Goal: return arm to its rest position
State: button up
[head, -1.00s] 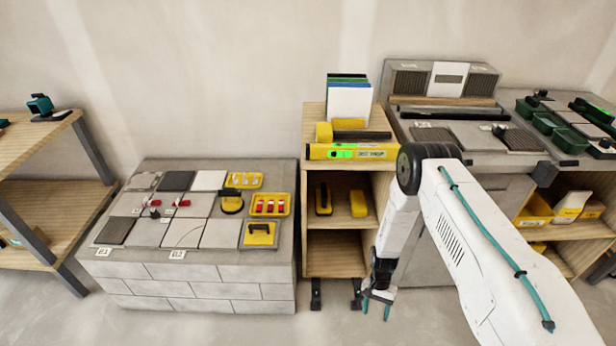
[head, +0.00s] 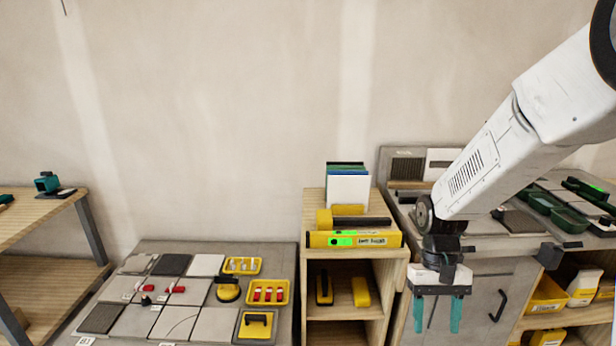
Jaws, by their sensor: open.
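My gripper (head: 436,312) hangs at the lower right, pointing down, with its two teal fingers apart and nothing between them. It is in front of the grey cabinet, to the right of the wooden shelf unit. My white arm (head: 490,160) comes down to it from the upper right and covers part of the grey bench behind.
A tile bench (head: 122,250) with grey tiles, yellow trays and a suction cup stands at the left. The wooden shelf unit (head: 312,290) carries a yellow level (head: 372,240). A grey cabinet (head: 486,322) is close behind my gripper. The wall area above is clear.

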jog(key=s+d+r+t, duration=0.1)
jog(key=s+r+t, duration=0.5)
jog(key=s+r, duration=1.1)
jog(key=shift+s+d+r+n, duration=0.2)
jog(key=shift+s+r+n, duration=0.1)
jog(key=shift+s+n, duration=0.1)
dwell(0.6)
